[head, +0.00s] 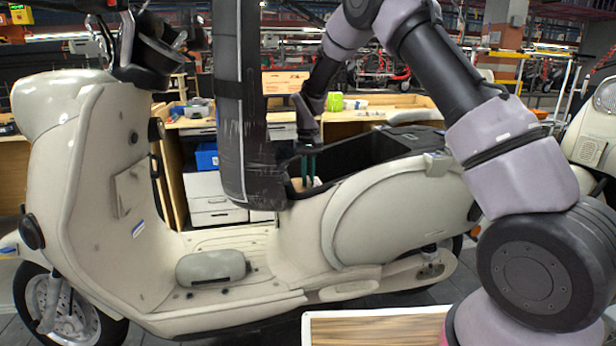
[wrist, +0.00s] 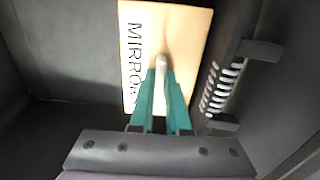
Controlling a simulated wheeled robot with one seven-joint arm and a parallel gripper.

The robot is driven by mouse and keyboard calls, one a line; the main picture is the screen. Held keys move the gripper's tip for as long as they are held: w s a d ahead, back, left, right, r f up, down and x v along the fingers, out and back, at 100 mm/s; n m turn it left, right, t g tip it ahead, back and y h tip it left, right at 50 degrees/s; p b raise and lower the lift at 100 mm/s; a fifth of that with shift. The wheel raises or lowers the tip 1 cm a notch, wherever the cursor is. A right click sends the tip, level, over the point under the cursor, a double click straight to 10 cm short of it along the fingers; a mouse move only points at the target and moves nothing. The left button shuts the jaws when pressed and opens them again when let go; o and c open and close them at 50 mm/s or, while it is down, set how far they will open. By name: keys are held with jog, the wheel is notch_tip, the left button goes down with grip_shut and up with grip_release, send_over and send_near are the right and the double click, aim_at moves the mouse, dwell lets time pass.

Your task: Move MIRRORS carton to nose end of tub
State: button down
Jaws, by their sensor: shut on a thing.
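The MIRRORS carton (wrist: 185,40) is a flat tan box with a white label strip reading MIRRORS, inside the dark tub under the scooter's seat. In the wrist view my gripper (wrist: 162,75) has its teal fingers shut on the carton, at a pale upright part near its middle. In the head view my gripper (head: 308,165) reaches down into the black tub (head: 375,150). Only a small tan bit of the carton shows there, by the fingertips. The tub's nose end is partly hidden by the dark upright seat.
The cream scooter (head: 345,235) fills the middle. Its dark seat (head: 245,110) stands upright just left of my gripper. In the wrist view a dark bracket with a row of light slots (wrist: 225,85) lies right of the carton. Bare tub floor (wrist: 70,50) shows to the left.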

dwell(0.3)
jog(key=c, duration=0.8)
grip_release()
notch_tip(320, 180, up, 11)
jog(key=shift+f, duration=0.1)
